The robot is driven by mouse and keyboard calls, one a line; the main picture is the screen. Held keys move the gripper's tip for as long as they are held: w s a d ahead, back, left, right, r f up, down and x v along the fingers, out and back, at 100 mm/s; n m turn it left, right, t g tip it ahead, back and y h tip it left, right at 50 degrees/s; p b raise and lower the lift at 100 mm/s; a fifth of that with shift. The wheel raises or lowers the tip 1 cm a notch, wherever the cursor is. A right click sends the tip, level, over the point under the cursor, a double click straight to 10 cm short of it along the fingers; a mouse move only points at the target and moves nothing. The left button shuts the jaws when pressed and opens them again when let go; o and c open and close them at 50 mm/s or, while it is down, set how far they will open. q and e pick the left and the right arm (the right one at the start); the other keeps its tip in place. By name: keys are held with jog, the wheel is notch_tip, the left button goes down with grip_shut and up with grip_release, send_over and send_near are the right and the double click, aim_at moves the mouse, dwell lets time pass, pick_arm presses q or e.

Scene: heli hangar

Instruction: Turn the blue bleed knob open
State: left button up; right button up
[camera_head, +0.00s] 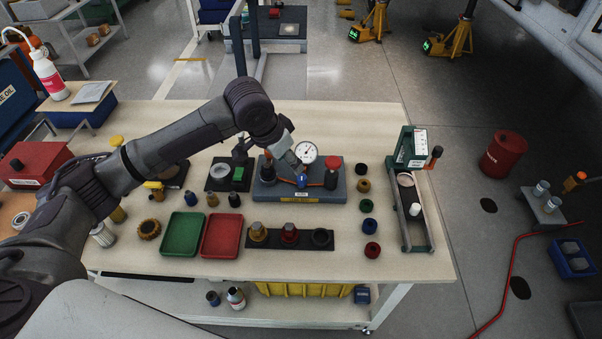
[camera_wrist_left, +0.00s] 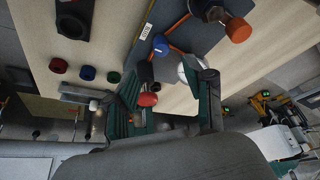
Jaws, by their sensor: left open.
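The blue bleed knob (camera_head: 302,181) is on the front of a grey test rig (camera_head: 272,190), beside an orange line. The knob also shows in the left wrist view (camera_wrist_left: 160,45). My left gripper (camera_head: 296,168) is open, just above and behind the knob, in front of the white dial gauge (camera_head: 307,150). Its fingers (camera_wrist_left: 168,88) show in the left wrist view with nothing gripped, and the blue knob lies beyond the tips. Whether a finger touches the knob cannot be told. My right gripper is in neither view.
A red-topped knob (camera_head: 333,162) stands at the rig's right end. Green (camera_head: 183,234) and red (camera_head: 221,236) trays and a dark fitting strip (camera_head: 270,241) lie in front. Several caps (camera_head: 367,205) and a green-ended stand (camera_head: 408,146) are to the right.

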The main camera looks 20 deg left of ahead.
pick_arm(q)
send_over(301, 177)
jog(key=s+a, duration=0.1)
jog(key=s, duration=0.1)
notch_tip(301, 177, down, 4)
jog(key=shift+a+f, duration=0.1)
jog(key=x, duration=0.5)
jog(key=shift+w+f, duration=0.1)
jog(key=shift+f, duration=0.2)
jog(key=shift+c, duration=0.2)
jog(key=c, duration=0.8)
grip_shut()
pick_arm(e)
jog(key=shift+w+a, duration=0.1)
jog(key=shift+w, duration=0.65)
